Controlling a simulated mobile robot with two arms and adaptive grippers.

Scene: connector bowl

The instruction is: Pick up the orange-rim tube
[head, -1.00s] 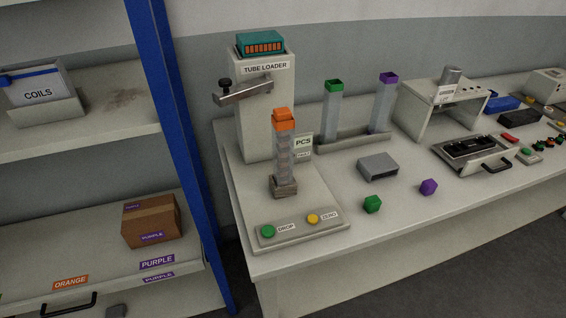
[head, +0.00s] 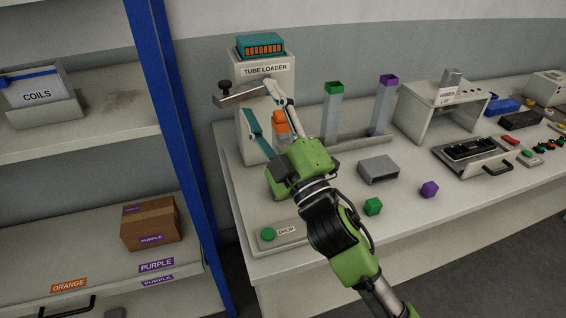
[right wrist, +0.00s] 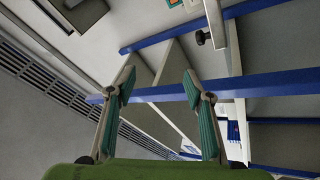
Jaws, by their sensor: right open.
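The orange-rim tube (head: 281,120) stands in the tube loader (head: 264,76) in the head view. Its orange top shows behind my right gripper; its lower part and base are hidden by the gripper and arm. My left gripper is not in view.
The loader's grey arm (head: 245,95) juts out just above the fingers. A green-rim tube (head: 332,115) and a purple-rim tube (head: 383,105) stand to the right. A shelf post (head: 170,130) is at left.

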